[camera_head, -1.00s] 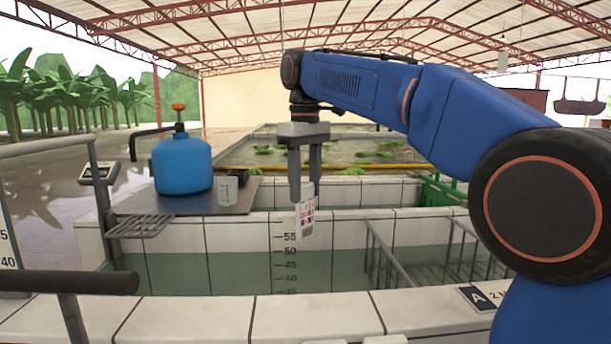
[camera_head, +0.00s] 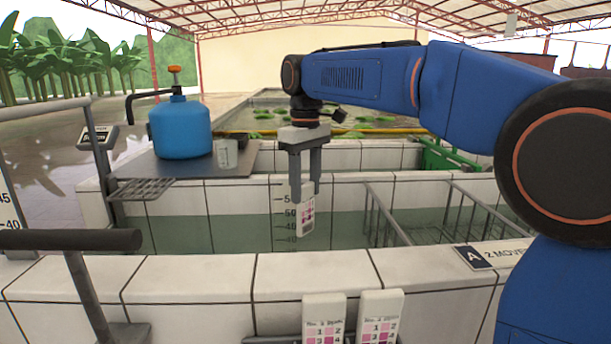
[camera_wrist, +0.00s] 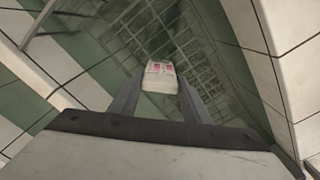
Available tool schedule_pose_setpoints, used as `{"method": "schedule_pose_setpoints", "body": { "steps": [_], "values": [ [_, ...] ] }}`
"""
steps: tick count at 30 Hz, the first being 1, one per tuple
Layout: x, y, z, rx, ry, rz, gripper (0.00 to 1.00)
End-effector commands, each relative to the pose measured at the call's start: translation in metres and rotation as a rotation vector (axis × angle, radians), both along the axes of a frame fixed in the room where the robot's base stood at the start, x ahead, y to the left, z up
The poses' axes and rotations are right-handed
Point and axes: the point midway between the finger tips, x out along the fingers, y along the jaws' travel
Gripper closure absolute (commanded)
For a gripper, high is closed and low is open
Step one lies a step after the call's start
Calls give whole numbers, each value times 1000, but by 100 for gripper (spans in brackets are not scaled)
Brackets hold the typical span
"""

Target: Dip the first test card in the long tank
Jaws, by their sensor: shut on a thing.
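My gripper (camera_head: 306,192) is shut on a white test card (camera_head: 307,217) with pink squares and points straight down. The card hangs upright between the fingers, over the long tank (camera_head: 215,200) with white tiled walls and green water. In the wrist view the card (camera_wrist: 160,76) sits between the fingertips, with the water and a submerged wire rack behind it. I cannot tell whether the card's lower end touches the water. Two more test cards, a left one (camera_head: 323,318) and a right one (camera_head: 379,316), stand in a holder at the near wall.
A depth scale is on the tank's far wall, partly behind the card. Metal racks (camera_head: 470,222) stand in the tank at the right. A blue sprayer tank (camera_head: 181,128) and a beaker (camera_head: 227,154) stand on a side shelf. A handrail (camera_head: 70,240) is at the near left.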

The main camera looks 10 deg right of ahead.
Motion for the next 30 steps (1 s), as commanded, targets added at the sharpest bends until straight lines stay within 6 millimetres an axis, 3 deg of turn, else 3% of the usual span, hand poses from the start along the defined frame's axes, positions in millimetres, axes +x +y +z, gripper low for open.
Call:
{"method": "schedule_pose_setpoints", "body": {
  "steps": [21, 30],
  "values": [
    [0, 0, -69, -1, 1, 0, 77],
    [0, 0, -88, 0, 0, 0, 77]
  ]
}}
